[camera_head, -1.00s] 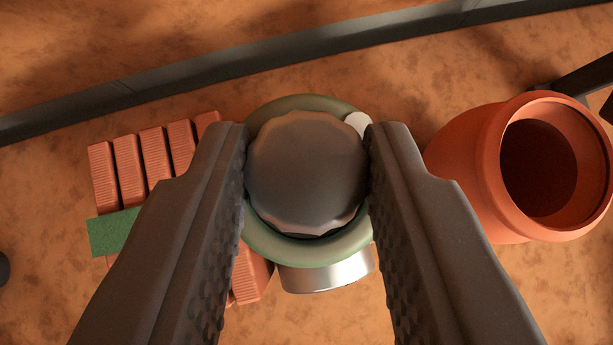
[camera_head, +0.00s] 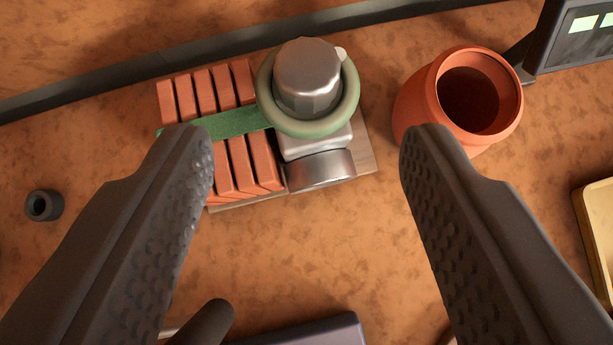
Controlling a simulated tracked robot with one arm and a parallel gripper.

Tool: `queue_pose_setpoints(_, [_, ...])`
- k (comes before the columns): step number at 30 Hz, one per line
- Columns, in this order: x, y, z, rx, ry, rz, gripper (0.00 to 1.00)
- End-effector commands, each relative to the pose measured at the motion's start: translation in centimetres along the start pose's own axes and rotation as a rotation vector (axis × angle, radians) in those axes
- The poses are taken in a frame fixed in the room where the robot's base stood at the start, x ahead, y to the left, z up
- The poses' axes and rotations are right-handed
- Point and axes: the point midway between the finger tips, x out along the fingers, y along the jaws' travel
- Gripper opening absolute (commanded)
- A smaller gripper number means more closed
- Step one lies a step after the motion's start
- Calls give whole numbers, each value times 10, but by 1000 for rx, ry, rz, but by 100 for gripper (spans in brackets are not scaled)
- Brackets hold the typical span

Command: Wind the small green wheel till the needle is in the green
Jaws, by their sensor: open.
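The small green wheel (camera_head: 350,92) is a pale green ring around a grey faceted knob (camera_head: 308,80), with a small white mark at its upper right. It sits on a metal block beside a row of terracotta slabs (camera_head: 255,160) crossed by a green strap (camera_head: 228,123). A round silver-rimmed part (camera_head: 320,169), perhaps the gauge, is just below the wheel; its face and any needle are not visible. My gripper (camera_head: 308,140) is open and empty, its fingers wide apart, nearer the camera than the wheel and not touching it.
A terracotta pot (camera_head: 412,103) stands right of the wheel. A dark device with lit panels (camera_head: 580,45) is at the upper right. A yellowish tray (camera_head: 590,235) is at the right edge, a dark ring (camera_head: 43,205) at the left. A dark rail (camera_head: 130,92) runs behind.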

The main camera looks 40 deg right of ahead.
Motion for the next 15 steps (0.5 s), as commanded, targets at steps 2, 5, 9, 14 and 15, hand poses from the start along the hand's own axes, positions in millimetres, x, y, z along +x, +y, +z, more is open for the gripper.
queue_pose_setpoints(2, [-17,-1,-1,0,2,-2,51])
queue_pose_setpoints(5, [-34,-1,-1,0,3,-3,51])
queue_pose_setpoints(9, [-49,0,0,0,1,-1,51])
queue_pose_setpoints(14, [-55,0,0,1,-1,1,51])
queue_pose_setpoints(15, [-56,0,1,1,-2,1,51])
